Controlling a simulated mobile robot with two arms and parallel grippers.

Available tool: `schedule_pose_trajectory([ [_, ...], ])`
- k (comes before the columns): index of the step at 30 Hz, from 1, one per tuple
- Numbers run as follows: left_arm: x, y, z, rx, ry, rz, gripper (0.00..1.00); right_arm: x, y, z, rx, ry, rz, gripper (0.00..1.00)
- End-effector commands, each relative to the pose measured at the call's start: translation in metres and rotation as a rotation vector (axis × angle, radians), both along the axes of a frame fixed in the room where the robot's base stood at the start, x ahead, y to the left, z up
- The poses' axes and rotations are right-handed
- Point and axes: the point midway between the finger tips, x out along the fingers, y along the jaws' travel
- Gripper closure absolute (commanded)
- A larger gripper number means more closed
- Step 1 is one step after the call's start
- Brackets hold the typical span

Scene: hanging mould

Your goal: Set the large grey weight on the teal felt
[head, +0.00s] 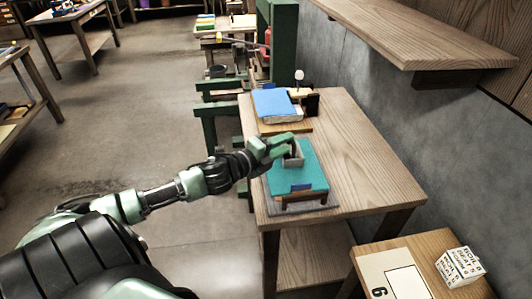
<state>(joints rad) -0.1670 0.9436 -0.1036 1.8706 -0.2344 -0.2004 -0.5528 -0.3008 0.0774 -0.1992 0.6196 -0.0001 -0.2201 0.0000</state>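The large grey weight (294,157) is a small dark grey block at the far end of my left gripper. The teal felt (312,178) lies on top of a low stand on the wooden table. My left gripper (284,147) reaches in from the left over the felt's back left part, with its green fingers closed around the weight. The weight is over the felt or touching it; I cannot tell whether there is a gap beneath it. The fingers hide part of the weight. My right gripper is not in view.
The wooden table (362,178) is clear to the right of the felt. A blue-covered stack (273,103) stands behind it. A wooden shelf (435,40) juts from the wall. A lettered white block (460,266) and a numbered sheet (397,277) are at bottom right.

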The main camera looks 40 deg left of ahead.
Motion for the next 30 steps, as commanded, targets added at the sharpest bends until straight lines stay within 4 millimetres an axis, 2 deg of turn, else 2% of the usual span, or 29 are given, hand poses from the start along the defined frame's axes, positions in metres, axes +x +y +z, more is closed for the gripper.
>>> schedule_pose_trajectory([
  [6, -0.036, 0.004, 0.003, 0.000, 0.004, 0.000, 0.66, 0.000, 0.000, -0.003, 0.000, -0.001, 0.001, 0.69],
  [15, -0.070, 0.008, 0.010, -0.001, 0.001, 0.000, 0.66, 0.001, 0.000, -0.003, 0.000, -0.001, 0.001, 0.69],
  [21, -0.078, 0.009, 0.012, 0.001, 0.000, 0.000, 0.66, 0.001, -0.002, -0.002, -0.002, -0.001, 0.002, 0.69],
  [30, -0.078, 0.009, 0.012, 0.002, 0.000, 0.001, 0.66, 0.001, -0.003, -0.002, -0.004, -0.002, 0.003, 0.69],
])
